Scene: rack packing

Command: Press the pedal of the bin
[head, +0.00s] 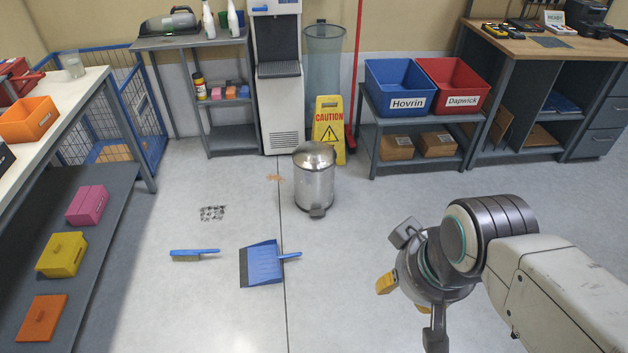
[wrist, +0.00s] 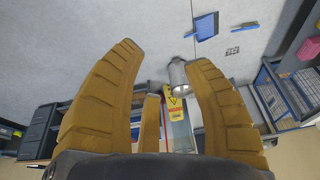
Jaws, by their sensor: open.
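A round steel pedal bin (head: 314,180) stands upright on the floor in the middle of the head view, its domed lid shut. Its dark pedal (head: 317,212) sticks out at the base on the near side. My gripper (head: 405,300) is well to the right of the bin and nearer to me, apart from it. In the wrist view, my gripper's tan fingers (wrist: 168,95) are spread and empty. The bin (wrist: 177,73) shows small beyond them, between the fingertips, with its pedal end (wrist: 177,60) toward the top.
A blue dustpan (head: 262,264) and a blue brush (head: 195,254) lie on the floor left of my gripper. A yellow caution sign (head: 329,128) stands behind the bin. A low shelf with blue (head: 400,88) and red crates (head: 453,86) stands at the back right. Floor around the pedal is clear.

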